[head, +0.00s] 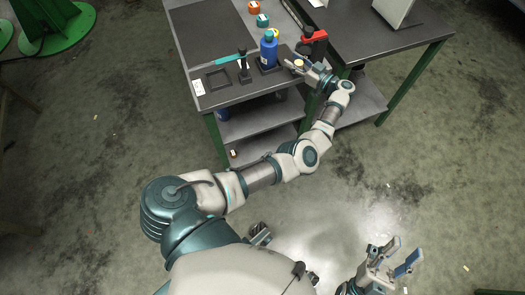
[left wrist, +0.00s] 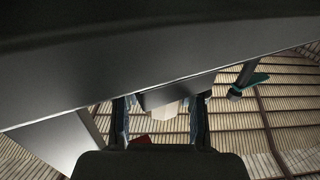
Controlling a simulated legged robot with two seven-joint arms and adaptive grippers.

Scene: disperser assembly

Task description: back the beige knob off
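The beige knob (head: 299,63) shows as a small pale disc at the right part of the near table, right at my left gripper (head: 297,68). In the left wrist view the beige knob (left wrist: 166,114) shows below a dark block, between the two fingers of my left gripper (left wrist: 161,125). The fingers stand apart, with a visible gap on the knob's left side; contact on the right side is unclear. My right gripper (head: 393,262) is open and empty, low over the floor at the bottom right.
A blue bottle (head: 268,52) stands just left of my left gripper. A red-topped dark device (head: 315,36) stands behind it. A black upright stand (head: 243,72) and a dark square frame (head: 218,79) are further left. The table (head: 205,40) has free room at the back left.

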